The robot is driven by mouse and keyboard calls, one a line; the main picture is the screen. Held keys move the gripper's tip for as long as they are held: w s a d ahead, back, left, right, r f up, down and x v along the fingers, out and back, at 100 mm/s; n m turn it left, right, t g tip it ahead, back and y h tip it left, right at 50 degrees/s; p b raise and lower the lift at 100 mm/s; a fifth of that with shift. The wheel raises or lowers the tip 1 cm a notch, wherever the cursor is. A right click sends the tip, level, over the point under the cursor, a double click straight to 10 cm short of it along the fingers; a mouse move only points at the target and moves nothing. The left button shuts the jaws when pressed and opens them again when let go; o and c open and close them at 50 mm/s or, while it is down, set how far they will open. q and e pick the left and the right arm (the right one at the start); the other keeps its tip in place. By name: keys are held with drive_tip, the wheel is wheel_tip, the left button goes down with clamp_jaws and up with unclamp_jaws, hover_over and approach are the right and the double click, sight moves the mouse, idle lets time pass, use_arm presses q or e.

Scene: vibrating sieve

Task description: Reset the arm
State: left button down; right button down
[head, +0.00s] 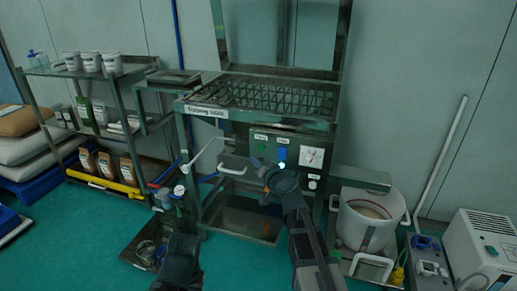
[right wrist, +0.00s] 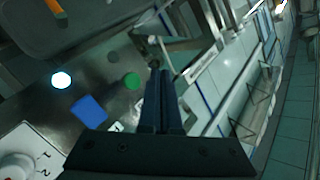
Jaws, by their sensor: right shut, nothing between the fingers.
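My right gripper (head: 266,172) is in front of the control panel (head: 262,139) of the sieve machine. Its fingers are together and empty in the right wrist view (right wrist: 158,72). In that view the panel shows a green button (right wrist: 132,81), a blue square (right wrist: 88,108), a lit white round light (right wrist: 61,80) and a white dial plate (right wrist: 38,150). The fingertips appear beside the green button; whether they touch the panel I cannot tell. My left arm's dark end (head: 180,262) is at the bottom, and its fingers cannot be made out.
A white bucket (head: 368,218) stands to the right of the machine, and a white box unit (head: 485,240) farther right. A shelf (head: 115,130) with cups and bags stands left. A tray (head: 130,252) lies on the green floor.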

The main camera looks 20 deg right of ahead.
drive_tip(key=s+a+f+n+g+y, duration=0.2)
drive_tip(key=s+a+f+n+g, duration=0.35)
drive_tip(key=a, duration=0.45)
drive_tip(key=s+a+f+n+g+y, duration=0.15)
drive_tip(key=s+a+f+g, duration=0.25)
drive_tip(key=s+a+f, duration=0.4)
drive_tip(key=s+f+n+g+h, duration=0.1)
drive_tip(key=s+f+g+h, duration=0.25)
drive_tip(key=s, duration=0.55)
drive_tip(key=s+f+n+g+h, duration=0.1)
drive_tip(key=s+f+g+h, duration=0.2)
drive_tip(key=s, duration=0.6)
wheel_tip(320, 180, up, 30)
drive_tip(key=s+d+h+p, duration=0.1)
drive_tip(key=d+p, duration=0.1)
drive_tip(key=p, duration=2.7)
drive_tip(key=shift+s+r, duration=0.25)
drive_tip(key=shift+s, duration=0.05)
